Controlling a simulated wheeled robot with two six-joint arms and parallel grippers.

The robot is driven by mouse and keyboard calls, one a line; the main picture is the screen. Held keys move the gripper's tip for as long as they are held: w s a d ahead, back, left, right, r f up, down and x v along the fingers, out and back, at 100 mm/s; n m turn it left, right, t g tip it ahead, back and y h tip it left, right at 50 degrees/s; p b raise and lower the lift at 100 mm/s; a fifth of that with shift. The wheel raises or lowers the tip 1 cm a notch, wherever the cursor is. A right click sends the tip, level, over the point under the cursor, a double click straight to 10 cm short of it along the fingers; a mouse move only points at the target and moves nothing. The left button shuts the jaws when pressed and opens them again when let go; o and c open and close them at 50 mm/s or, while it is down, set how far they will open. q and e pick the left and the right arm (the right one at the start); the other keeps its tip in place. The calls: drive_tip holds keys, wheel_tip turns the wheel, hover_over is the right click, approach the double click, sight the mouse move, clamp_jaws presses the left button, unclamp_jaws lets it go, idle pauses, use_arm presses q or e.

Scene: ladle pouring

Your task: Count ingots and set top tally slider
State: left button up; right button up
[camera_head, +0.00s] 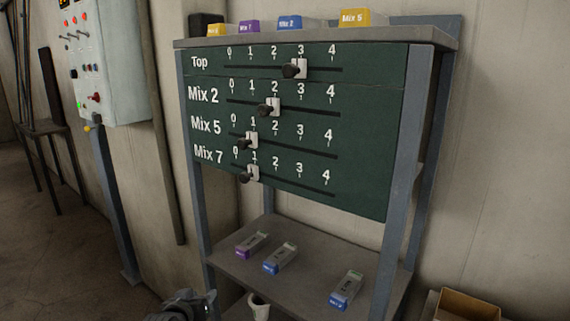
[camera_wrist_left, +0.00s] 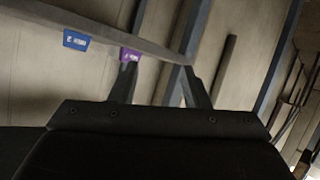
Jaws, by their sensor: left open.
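The green tally board (camera_head: 365,150) has sliders on several rows. The Top slider (camera_head: 298,69) sits at about 3, the Mix 2 slider (camera_head: 270,106) at about 2, the Mix 5 slider (camera_head: 250,140) and Mix 7 slider (camera_head: 252,173) near 1. Along the top shelf stand a yellow ingot (camera_head: 216,30), a purple one (camera_head: 249,27), a blue one (camera_head: 289,23) and another yellow one (camera_head: 355,18). My left gripper (camera_head: 186,303) is low at the bottom edge, below the board and apart from the sliders. Its fingers are open and empty in the left wrist view (camera_wrist_left: 158,82).
Purple-ended (camera_head: 252,244), blue-ended (camera_head: 280,258) and another blue-ended ingot (camera_head: 346,290) lie on the lower shelf (camera_head: 310,277). A white object (camera_head: 259,306) stands below. A cardboard box (camera_head: 467,306) is at bottom right. A control cabinet (camera_head: 112,60) hangs at left.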

use_arm(q)
drive_tip(key=w+d+r+m+t+h, duration=0.1)
drive_tip(key=d+r+t, duration=0.15)
drive_tip(key=r, duration=0.75)
drive_tip(key=d+r+t+h, duration=0.1)
drive_tip(key=d+r, duration=0.2)
drive_tip(key=r, duration=0.7)
drive_tip(key=s+d+r+m+t+h, duration=0.1)
drive_tip(key=s+d+r+h, duration=0.15)
drive_tip(key=r, duration=0.45)
drive_tip(key=s+d+r+m+h+b, duration=0.1)
drive_tip(key=s+r+m, duration=0.1)
drive_tip(key=s+r, duration=0.35)
drive_tip(key=s+d+r+m+t+h, duration=0.1)
drive_tip(key=d+r+h, duration=0.1)
drive_tip(key=r, duration=0.7)
drive_tip(key=m+h, duration=0.3)
drive_tip(key=h, duration=0.1)
approach(287, 71)
drive_tip(key=p+x, duration=0.5)
drive_tip(key=x, duration=0.5)
drive_tip(key=shift+w+d+r+p, duration=0.15)
drive_tip(key=shift+w+r+p, duration=0.05)
drive_tip(key=shift+w+p, duration=0.1)
clamp_jaws()
